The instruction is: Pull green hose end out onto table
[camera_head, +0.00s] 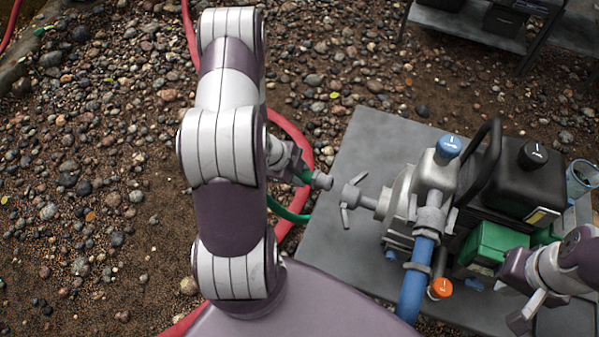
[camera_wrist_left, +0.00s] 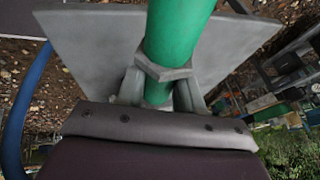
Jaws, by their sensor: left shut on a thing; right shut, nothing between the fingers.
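The green hose (camera_head: 290,214) comes up from the gravel beside the table's left edge, and its metal end fitting (camera_head: 322,181) points right, just above and beyond that edge. My left gripper (camera_head: 301,175) is shut on the hose end, its far side partly hidden by my arm. In the left wrist view the green hose (camera_wrist_left: 180,35) and a grey hex collar (camera_wrist_left: 163,72) sit between the fingers (camera_wrist_left: 160,95). The grey table (camera_head: 345,240) holds a pump with a winged coupling (camera_head: 352,198), a short gap right of the fitting. My right gripper (camera_head: 528,312) is shut and empty at lower right.
On the table stand the pump (camera_head: 432,175) with a blue cap, a blue hose (camera_head: 414,285), a black tank (camera_head: 525,180), a green box (camera_head: 492,243) and an orange cap (camera_head: 441,288). A red hose (camera_head: 300,140) runs over the gravel. The table's left part is bare.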

